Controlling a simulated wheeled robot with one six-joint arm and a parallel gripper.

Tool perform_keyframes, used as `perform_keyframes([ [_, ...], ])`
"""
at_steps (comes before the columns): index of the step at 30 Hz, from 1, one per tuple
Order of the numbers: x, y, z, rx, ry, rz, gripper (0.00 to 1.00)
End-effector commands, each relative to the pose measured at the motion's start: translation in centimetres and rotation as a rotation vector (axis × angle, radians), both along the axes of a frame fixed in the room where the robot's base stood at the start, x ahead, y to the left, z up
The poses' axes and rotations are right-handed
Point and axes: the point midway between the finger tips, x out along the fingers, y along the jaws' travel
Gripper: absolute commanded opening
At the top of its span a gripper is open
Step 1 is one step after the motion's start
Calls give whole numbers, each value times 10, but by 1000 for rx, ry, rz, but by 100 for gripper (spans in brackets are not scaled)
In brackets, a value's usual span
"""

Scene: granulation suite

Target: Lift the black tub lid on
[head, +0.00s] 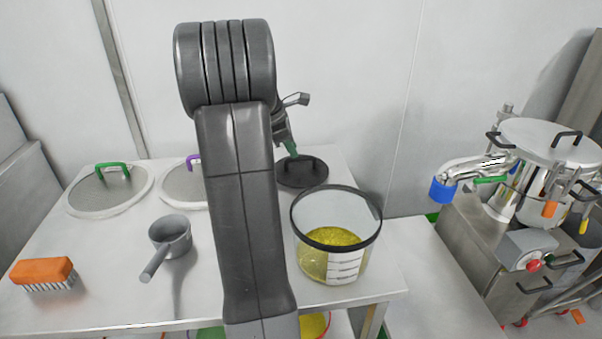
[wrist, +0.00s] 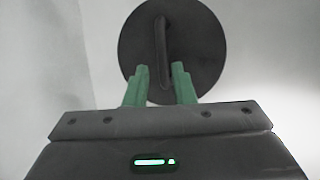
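The black tub lid (head: 312,176) lies flat on the table behind the tub. In the wrist view the lid (wrist: 200,40) is a dark disc with a raised bar handle across its middle. My gripper (wrist: 161,75) has two green fingers spread apart, with the near end of the handle showing between the tips. In the head view my gripper (head: 290,150) is just above the lid, partly hidden by my arm. I cannot tell whether the fingers touch the handle. The clear tub (head: 350,262) with a black rim stands open on the table, holding yellow granules.
A grey scoop (head: 170,235), an orange brush (head: 42,270) and a round sieve with a green handle (head: 108,192) are on the table's left. A second sieve with a purple handle (head: 180,190) is partly behind my arm. Steel equipment (head: 545,190) stands at the right.

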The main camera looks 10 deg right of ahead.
Motion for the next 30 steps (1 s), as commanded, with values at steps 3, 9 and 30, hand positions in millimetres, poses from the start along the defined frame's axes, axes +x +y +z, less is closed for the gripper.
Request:
perform_keyframes([
  [3, 1, -3, -6, 0, 0, -1, 23],
  [9, 2, -12, -24, 0, 1, -2, 23],
  [30, 7, -25, -51, 0, -1, -1, 0],
])
